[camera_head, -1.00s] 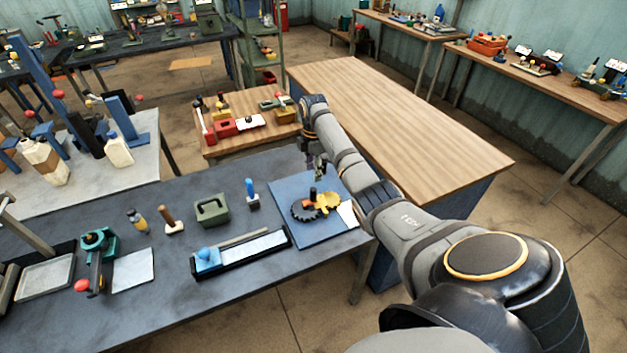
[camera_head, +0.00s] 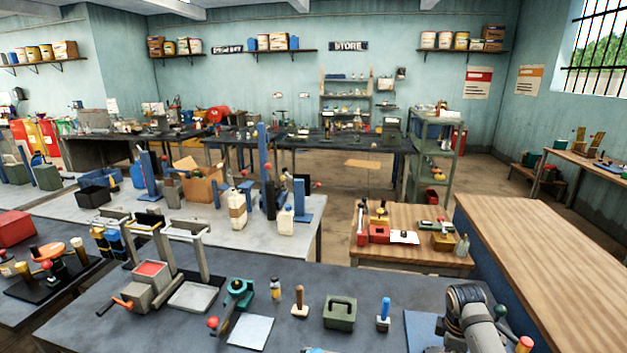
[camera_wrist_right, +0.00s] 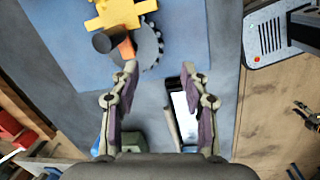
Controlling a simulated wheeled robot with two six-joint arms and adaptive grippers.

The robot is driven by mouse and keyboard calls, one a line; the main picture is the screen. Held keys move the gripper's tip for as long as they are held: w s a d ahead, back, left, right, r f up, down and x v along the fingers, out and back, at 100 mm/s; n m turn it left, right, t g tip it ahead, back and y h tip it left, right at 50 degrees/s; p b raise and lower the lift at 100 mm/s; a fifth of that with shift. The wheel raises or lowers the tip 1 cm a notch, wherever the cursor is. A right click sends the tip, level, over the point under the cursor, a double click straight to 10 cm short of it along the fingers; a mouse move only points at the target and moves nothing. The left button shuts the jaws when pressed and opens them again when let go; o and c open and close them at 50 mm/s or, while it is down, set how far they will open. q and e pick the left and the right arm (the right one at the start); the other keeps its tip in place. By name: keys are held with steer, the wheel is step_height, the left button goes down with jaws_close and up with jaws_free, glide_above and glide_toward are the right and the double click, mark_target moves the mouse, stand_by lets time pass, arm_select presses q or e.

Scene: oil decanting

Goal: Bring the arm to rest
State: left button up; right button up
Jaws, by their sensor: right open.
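My right arm (camera_head: 466,318) shows at the bottom right of the head view, its wrist end over the dark table near the blue board (camera_head: 422,330). The fingers are not visible there. In the right wrist view my right gripper (camera_wrist_right: 160,72) is open, with nothing between its fingers. Beyond its fingertips lies the blue board (camera_wrist_right: 187,35) with a yellow part (camera_wrist_right: 118,14) and a dark toothed wheel (camera_wrist_right: 150,45). A pale plate in a dark frame (camera_wrist_right: 183,110) shows between the fingers, lower down. My left gripper is in neither view.
The dark table (camera_head: 300,288) holds a green box (camera_head: 340,313), a blue-handled tool (camera_head: 383,312) and a wooden-handled tool (camera_head: 300,302). Pale bottles (camera_head: 237,208) stand on the grey table behind. A bare wooden table (camera_head: 540,245) lies to the right.

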steer(key=s+a+f+m+t, duration=0.1)
steer(key=s+a+f+m, duration=0.1)
steer(key=s+a, duration=0.3)
steer(key=s+a+f+m, duration=0.2)
steer(key=s+a+m, duration=0.1)
steer(key=s, duration=0.4)
steer(key=s+a+r+m+t, duration=0.1)
steer(key=s+a+r+m, duration=0.15)
steer(key=s, duration=0.25)
steer(key=s+a+r+m+t, duration=0.1)
steer(key=s+a+r+m, duration=0.1)
steer(key=s+m, duration=0.3)
step_height(320, 180, down, 28)
steer(key=s+d+n+g+b, duration=0.1)
steer(key=s+d+b, duration=0.1)
steer(key=b, duration=0.2)
steer(key=s+d+f+g+b, duration=0.1)
steer(key=s+f+b, duration=0.2)
steer(key=s+f, duration=1.6)
step_height(320, 180, down, 3)
steer(key=shift+s+d+f+g+b, duration=0.1)
steer(key=shift+s+d+g+b, duration=0.1)
steer(key=shift+g+b, duration=0.15)
